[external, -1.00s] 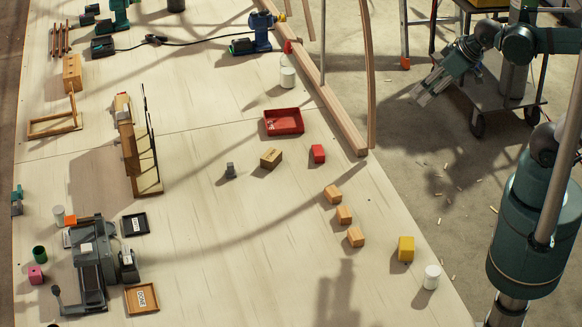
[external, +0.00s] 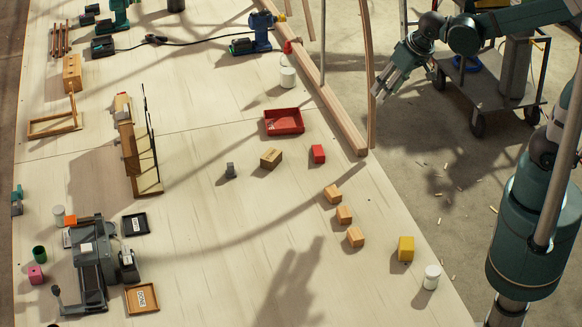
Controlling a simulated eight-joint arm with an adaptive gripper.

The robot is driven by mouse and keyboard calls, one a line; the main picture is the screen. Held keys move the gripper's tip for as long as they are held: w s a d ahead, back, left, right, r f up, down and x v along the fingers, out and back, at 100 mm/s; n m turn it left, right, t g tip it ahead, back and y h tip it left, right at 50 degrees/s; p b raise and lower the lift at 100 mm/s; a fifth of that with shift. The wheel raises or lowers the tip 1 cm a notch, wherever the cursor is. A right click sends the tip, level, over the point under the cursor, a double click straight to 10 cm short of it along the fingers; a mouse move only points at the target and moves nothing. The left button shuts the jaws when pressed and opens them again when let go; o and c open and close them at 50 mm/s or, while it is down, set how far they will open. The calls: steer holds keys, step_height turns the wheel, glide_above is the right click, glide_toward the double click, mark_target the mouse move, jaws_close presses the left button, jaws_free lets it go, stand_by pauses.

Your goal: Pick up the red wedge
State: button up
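A small red block, which looks like the red wedge (external: 318,154), lies on the pale table right of centre, just below and right of the red tray (external: 284,121). Its exact shape is too small to tell. My gripper (external: 380,96) is above and to the right of it in the picture, beside the upright curved lath, well apart from the block. I see nothing between its fingers, but whether they are open or shut is too small to tell.
Long laths (external: 345,119) run along the table's right edge, with a tall curved one (external: 368,80) rising between my gripper and the table. A cardboard-coloured block (external: 271,158), several wooden blocks (external: 344,215), a yellow block (external: 406,248) and a white cup (external: 432,277) stand nearby.

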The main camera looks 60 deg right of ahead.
steer(key=w+a+f+m+g+h, duration=0.15)
steer(key=w+f+m, duration=0.25)
steer(key=w+f, duration=0.65)
steer(key=m+g+h+b, duration=0.1)
steer(key=m+b, duration=0.1)
steer(key=m, duration=0.1)
glide_toward(319, 153)
steer(key=shift+w+d+f, duration=0.1)
steer(key=shift+w+f, duration=0.05)
steer(key=shift+f, duration=0.3)
steer(key=shift+x, duration=1.3)
steer(key=shift+d+f, duration=0.1)
steer(key=shift+x, duration=2.45)
steer(key=c, duration=0.9)
